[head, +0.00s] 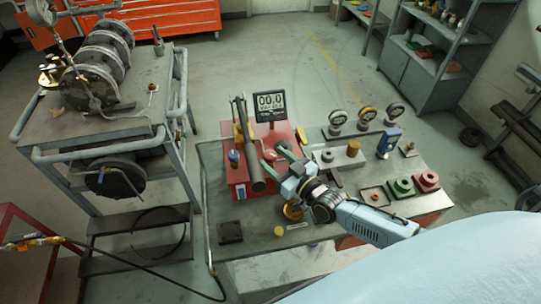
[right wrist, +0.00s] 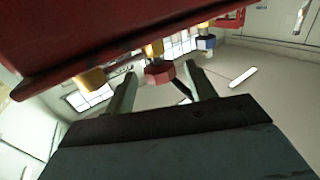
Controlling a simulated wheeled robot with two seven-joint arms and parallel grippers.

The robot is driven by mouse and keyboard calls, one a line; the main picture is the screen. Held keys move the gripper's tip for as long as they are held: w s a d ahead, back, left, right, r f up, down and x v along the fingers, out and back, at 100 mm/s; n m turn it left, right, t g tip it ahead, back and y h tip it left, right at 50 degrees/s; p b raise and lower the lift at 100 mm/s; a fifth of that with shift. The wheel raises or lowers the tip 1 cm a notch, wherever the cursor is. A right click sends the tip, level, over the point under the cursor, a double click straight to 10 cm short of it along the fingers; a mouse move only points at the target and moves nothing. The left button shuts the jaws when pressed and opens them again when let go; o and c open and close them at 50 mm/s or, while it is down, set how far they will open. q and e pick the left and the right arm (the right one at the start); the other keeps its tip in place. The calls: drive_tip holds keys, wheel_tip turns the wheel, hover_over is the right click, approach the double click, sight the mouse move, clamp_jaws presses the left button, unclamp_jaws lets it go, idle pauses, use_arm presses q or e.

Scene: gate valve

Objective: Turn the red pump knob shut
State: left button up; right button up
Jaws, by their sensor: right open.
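The red pump (head: 238,178) stands on the workbench, with a dark bar across it and a digital display (head: 270,104) behind. The red knob (head: 269,155) is on its right side, partly hidden by my right gripper (head: 271,157). In the right wrist view the red knob (right wrist: 160,72) has a faceted rim and a brass stem. It appears between the two open fingers of my right gripper (right wrist: 161,78), with gaps on both sides. I cannot tell its exact depth between the fingertips. My left gripper is not in view.
A blue knob (head: 234,158) sits on the pump's left side. Gauges (head: 367,113) stand on the bench to the right, with a blue device (head: 389,142) and green and red blocks (head: 401,187). A dark square plate (head: 230,232) lies at the front left.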

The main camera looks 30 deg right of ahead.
drive_tip(key=shift+x, duration=1.15)
drive_tip(key=c, duration=1)
drive_tip(key=shift+o, duration=0.2)
drive_tip(key=shift+a+r+m+h+p, duration=0.15)
drive_tip(key=shift+m+h+p, duration=0.85)
drive_tip(key=shift+h+p, duration=0.35)
drive_tip(key=m+h+p, duration=0.1)
drive_tip(key=h, duration=0.1)
drive_tip(key=shift+m+t+h, duration=0.3)
drive_tip(key=shift+h, duration=0.05)
drive_tip(key=m+h+p, duration=0.1)
drive_tip(key=m+h, duration=0.1)
drive_tip(key=h, duration=0.1)
drive_tip(key=shift+h, duration=0.3)
drive_tip(key=shift+f+m+g+h+b, duration=0.1)
drive_tip(key=shift+m+g+h+b, duration=0.1)
drive_tip(key=shift+m+g+h, duration=0.6)
drive_tip(key=shift+f+m+g+h+b, duration=0.15)
drive_tip(key=shift+m+g+h, duration=0.15)
drive_tip(key=shift+m+h, duration=1)
drive_tip(key=shift+r+n+h, duration=0.1)
drive_tip(key=shift+n+h, duration=0.2)
drive_tip(key=shift+h, duration=0.1)
